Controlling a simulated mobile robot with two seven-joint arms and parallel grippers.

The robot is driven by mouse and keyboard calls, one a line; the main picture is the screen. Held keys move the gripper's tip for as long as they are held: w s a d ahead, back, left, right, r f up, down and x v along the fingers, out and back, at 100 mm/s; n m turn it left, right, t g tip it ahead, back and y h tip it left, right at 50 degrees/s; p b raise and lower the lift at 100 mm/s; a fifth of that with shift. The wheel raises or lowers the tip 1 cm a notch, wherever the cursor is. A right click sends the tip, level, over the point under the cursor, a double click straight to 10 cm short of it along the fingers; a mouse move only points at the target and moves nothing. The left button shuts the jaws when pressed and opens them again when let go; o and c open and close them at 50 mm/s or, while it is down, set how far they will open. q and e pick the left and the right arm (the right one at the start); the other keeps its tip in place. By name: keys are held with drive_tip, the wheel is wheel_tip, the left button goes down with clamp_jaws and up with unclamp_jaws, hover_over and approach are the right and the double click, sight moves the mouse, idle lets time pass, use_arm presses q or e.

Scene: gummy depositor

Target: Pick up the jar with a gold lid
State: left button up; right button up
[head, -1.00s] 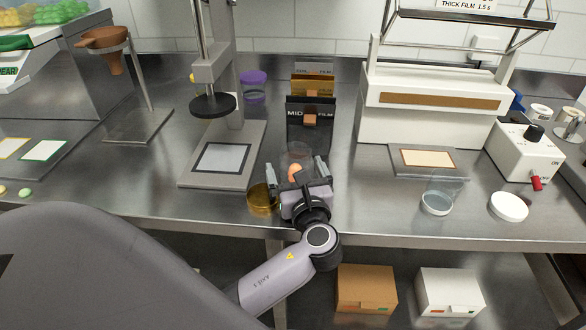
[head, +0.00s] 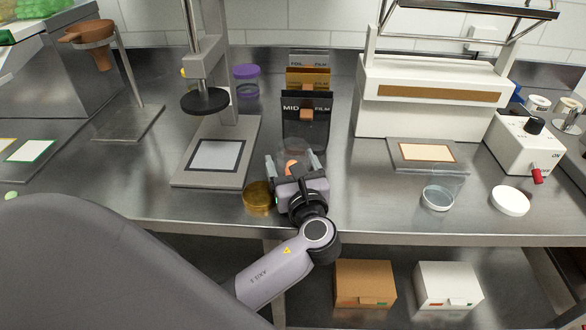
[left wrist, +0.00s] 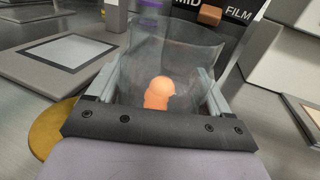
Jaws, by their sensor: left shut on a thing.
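A clear jar (head: 294,148) with an orange gummy (left wrist: 158,93) inside is between the fingers of my left gripper (head: 296,166). In the left wrist view the clear jar (left wrist: 180,65) fills the space between both fingers, which are shut on its sides. Its top looks open. I cannot tell whether it touches the bench. A round gold lid (head: 258,196) is on the bench just left of the gripper, apart from the jar; the gold lid also shows in the left wrist view (left wrist: 55,135), partly hidden by the gripper. My right gripper is not in view.
A press stand (head: 215,178) is to the left and a black MID FILM holder (head: 305,128) stands just behind. A purple-lidded jar (head: 246,78) is farther back. A clear jar (head: 438,197) and white lid (head: 510,200) sit right.

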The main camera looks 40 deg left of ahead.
use_arm(q)
drive_tip(key=shift+r, duration=0.1)
wheel_tip(320, 180, up, 20)
drive_tip(key=p, duration=0.3)
drive_tip(key=o, duration=0.5)
drive_tip(key=shift+c, duration=0.2)
drive_tip(key=c, duration=1.2)
drive_tip(key=shift+c, duration=0.2)
